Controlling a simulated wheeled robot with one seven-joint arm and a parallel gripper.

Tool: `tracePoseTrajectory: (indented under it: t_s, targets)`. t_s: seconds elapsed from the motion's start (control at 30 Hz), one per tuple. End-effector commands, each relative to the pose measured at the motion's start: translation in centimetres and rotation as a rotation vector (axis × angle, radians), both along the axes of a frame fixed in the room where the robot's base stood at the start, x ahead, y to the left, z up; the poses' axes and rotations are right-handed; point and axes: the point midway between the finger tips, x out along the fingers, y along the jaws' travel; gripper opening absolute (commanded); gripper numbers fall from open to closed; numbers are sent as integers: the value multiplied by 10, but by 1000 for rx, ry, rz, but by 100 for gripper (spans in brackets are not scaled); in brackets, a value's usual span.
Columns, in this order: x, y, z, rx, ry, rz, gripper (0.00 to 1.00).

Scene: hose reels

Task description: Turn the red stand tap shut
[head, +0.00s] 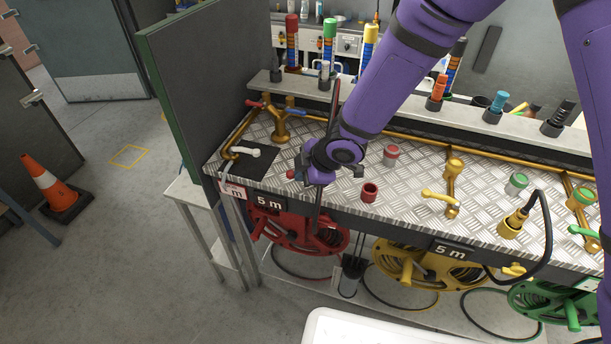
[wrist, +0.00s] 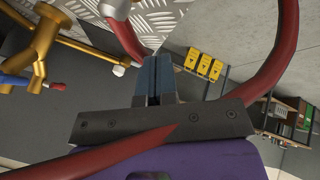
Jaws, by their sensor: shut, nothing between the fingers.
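My gripper (head: 305,165) is over the front left of the metal-plate bench, beside the black mat. In the wrist view its two blue-grey fingers (wrist: 170,72) are together with nothing between them. A red hose (wrist: 270,70) curves past both sides of the fingers there. I cannot tell if it touches them. In the head view, a small red tip (head: 290,174) shows beside my gripper. It may belong to the red stand tap, whose body and lever my gripper and wrist hide; I cannot tell its lever position.
A brass tap with red and blue levers (head: 280,122) stands behind left. A white-lever tap (head: 243,151) is on the mat. A red cap (head: 370,192), the yellow stand tap (head: 441,198) and a black hose (head: 546,235) lie rightward. The red reel (head: 285,232) hangs below.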

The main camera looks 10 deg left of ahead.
Motion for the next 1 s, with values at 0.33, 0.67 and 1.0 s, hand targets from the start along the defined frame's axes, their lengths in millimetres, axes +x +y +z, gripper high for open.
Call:
tracePoseTrajectory:
  t_s: [0.33,0.67,1.0]
  targets:
    - [0,0,0,-1,0,-6,0]
    - [1,3,0,0,1,-63,0]
    - [4,8,0,0,-1,-152,0]
